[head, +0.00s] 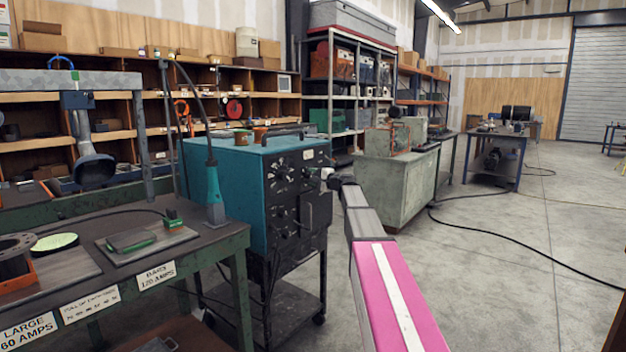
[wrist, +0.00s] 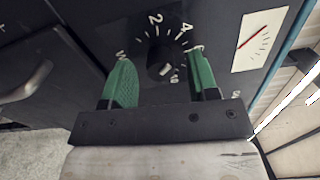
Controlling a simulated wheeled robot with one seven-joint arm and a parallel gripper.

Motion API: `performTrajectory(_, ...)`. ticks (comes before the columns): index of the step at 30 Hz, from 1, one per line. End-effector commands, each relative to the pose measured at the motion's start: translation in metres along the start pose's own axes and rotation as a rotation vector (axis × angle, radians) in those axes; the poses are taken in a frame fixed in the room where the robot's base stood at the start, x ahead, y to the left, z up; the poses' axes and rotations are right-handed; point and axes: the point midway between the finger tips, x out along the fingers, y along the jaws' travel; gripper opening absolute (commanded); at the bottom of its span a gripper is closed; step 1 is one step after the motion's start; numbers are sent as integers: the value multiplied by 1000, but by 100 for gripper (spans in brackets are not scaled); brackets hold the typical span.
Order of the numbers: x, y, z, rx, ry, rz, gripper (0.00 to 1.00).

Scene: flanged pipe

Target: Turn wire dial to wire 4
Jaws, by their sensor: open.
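The wire dial (wrist: 159,64) is a dark round knob on the black panel in the wrist view. White marks ring it, with a 2 at its upper left and a 4 at its upper right. Other marks are too small or covered to read, and I cannot tell where the pointer stands. My gripper (wrist: 161,60) is open, with one green finger on each side of the dial. I cannot tell whether either finger touches it. In the head view my gripper (head: 327,178) is small, at the front panel of the teal welding machine (head: 222,185).
A meter with a red needle (wrist: 262,38) is right of the dial. A handle (wrist: 27,88) sticks out at the left. A green-framed workbench (head: 200,250) stands left of the machine. Open floor (head: 510,250) lies to the right, with a black cable across it.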

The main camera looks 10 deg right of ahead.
Motion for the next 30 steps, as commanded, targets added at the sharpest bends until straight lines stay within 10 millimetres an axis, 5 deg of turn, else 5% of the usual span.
performTrajectory(5, -14, 0, 1, 0, 0, 0, 54)
performTrajectory(18, -91, 0, 1, 0, 1, 0, 54)
performTrajectory(30, -108, 0, 0, 0, -1, 0, 54)
